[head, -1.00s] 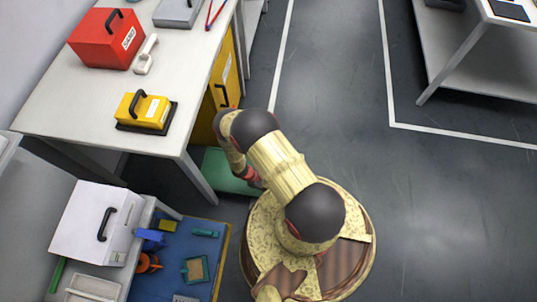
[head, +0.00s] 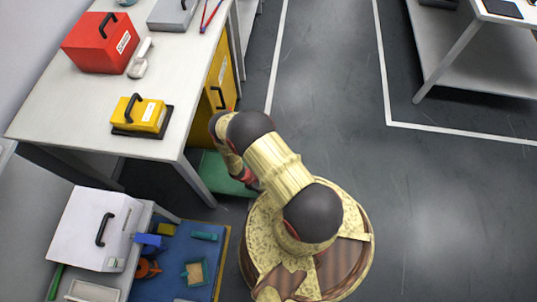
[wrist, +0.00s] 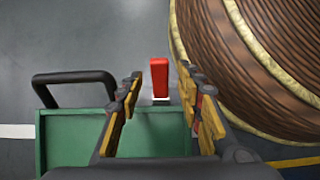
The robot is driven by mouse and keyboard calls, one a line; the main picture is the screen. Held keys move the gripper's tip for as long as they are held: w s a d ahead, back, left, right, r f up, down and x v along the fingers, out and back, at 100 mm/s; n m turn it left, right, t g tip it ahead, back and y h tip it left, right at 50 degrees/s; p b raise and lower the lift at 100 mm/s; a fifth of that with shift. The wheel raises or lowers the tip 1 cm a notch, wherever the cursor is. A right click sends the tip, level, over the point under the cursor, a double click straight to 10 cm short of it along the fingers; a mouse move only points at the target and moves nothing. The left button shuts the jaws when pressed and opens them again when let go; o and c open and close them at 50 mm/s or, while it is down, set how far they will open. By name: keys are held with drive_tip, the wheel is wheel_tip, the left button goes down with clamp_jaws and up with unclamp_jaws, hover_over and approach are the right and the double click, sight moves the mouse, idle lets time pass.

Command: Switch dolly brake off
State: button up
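The dolly is a green platform; part of it shows beneath the table in the head view (head: 222,175). In the wrist view the green dolly (wrist: 75,140) has a black handle at its left. A red upright brake lever (wrist: 159,78) stands at the dolly's far edge, with a small white patch at its foot. My gripper (wrist: 163,95) is open, its two fingers on either side of the lever's line in the picture. The fingers look apart from the lever, which appears beyond the fingertips.
My round base fills the wrist view's right side. The table (head: 60,110) above the dolly bears a red case (head: 85,50) and a yellow case (head: 150,112). A yellow cabinet (head: 215,85) stands behind. A white box (head: 85,215) is at lower left. Open floor lies right.

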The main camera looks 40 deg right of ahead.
drive_tip(key=v, duration=1.2)
idle(0.4)
